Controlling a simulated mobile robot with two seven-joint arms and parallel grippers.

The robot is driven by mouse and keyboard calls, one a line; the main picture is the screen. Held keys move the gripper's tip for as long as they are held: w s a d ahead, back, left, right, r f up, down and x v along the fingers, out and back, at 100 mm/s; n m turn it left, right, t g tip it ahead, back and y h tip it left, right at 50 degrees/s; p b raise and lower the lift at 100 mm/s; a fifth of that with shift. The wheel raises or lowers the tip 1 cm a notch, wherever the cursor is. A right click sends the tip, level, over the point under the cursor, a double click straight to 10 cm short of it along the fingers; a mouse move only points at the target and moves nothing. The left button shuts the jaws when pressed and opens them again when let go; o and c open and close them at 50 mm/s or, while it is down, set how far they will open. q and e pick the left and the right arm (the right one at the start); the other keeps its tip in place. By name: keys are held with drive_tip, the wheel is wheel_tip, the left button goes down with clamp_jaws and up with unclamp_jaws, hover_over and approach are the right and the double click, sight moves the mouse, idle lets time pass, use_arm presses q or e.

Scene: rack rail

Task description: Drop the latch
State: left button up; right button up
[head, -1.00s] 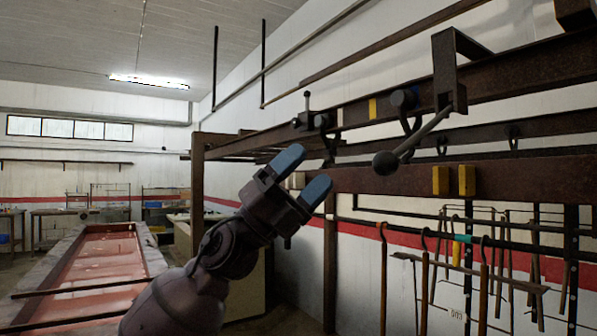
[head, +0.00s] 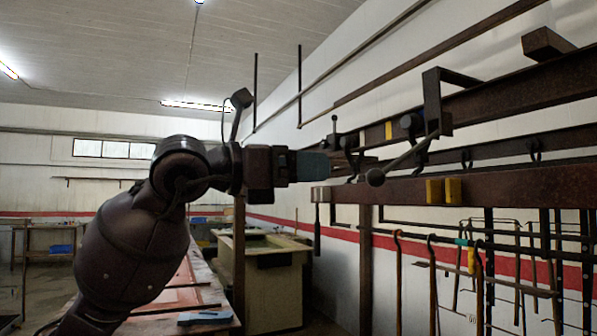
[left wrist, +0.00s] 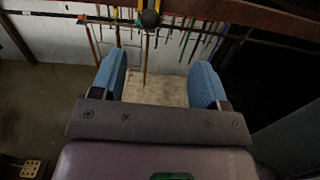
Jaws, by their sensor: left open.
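A dark lever with a round ball knob (head: 375,177) slopes down to the left from a hooked bracket (head: 433,100) on the upper rail; it looks like the latch. Its knob end is in front of the lower rail. My left gripper (head: 327,165) points right at about the knob's height, a little left of it, with its blue fingers overlapping. In the left wrist view my left gripper (left wrist: 160,62) is open and empty, and a dark ball (left wrist: 149,18) shows beyond the fingertips, roughly between them. My right gripper is out of view.
A rusty lower rail (head: 500,187) carries two yellow blocks (head: 442,190). Several hooks hang behind it from the rails. Long tools hang below, before the wall. A pale cabinet (head: 262,280) stands under the gripper; a long red-topped bench is at the left.

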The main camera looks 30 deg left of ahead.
sight(368, 177)
use_arm(q)
drive_tip(key=shift+n+y, duration=0.3)
drive_tip(key=x, duration=0.9)
drive_tip(key=f+x, duration=0.1)
drive_tip(key=x, duration=0.4)
drive_tip(key=shift+w+a, duration=0.3)
drive_tip(key=shift+w, duration=0.15)
drive_tip(key=c, duration=0.8)
drive_tip(key=shift+c, duration=0.2)
